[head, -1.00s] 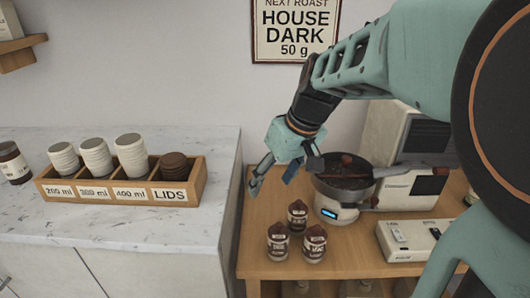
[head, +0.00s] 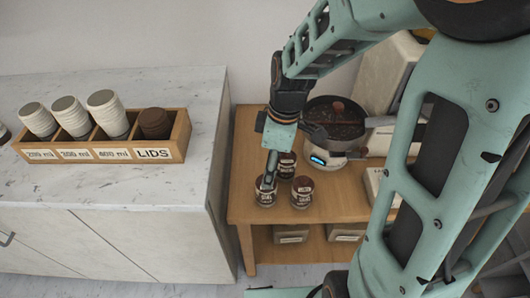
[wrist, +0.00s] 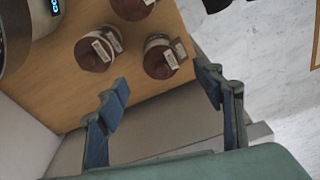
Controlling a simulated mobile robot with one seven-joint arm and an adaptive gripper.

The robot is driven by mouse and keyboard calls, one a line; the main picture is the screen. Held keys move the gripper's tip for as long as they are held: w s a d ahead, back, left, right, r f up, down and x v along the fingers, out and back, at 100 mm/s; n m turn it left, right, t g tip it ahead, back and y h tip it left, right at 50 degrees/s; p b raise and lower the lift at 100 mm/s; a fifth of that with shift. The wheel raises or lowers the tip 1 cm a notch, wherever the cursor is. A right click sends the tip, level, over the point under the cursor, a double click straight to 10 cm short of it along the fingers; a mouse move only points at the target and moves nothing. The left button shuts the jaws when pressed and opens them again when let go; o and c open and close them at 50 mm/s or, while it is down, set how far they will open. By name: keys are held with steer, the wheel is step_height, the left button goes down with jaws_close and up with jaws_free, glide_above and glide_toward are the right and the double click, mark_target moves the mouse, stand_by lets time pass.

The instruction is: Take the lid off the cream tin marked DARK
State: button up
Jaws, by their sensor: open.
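Three small cream tins with dark brown lids stand close together on the wooden cart: a rear one (head: 286,166), a front left one (head: 265,197) and a front right one (head: 302,192). Their labels are too small to read surely. In the wrist view the three lids show at the upper left (wrist: 93,54), the top (wrist: 131,8) and the right (wrist: 160,60), each with a pale tag. My gripper (head: 269,171) points down above the front left tin, partly covering it. In the wrist view my gripper (wrist: 165,92) has its fingers apart, with nothing between them.
The marble counter (head: 120,185) to the left carries a wooden cup and lid rack (head: 178,140). The cart's front edge (head: 290,221) is close to the tins.

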mark_target(258, 181)
steer(key=f, duration=0.3)
steer(key=a+f, duration=0.1)
steer(key=f, duration=0.1)
steer(key=shift+b, duration=0.35)
steer(key=shift+c, duration=0.3)
steer(key=c, duration=1.1)
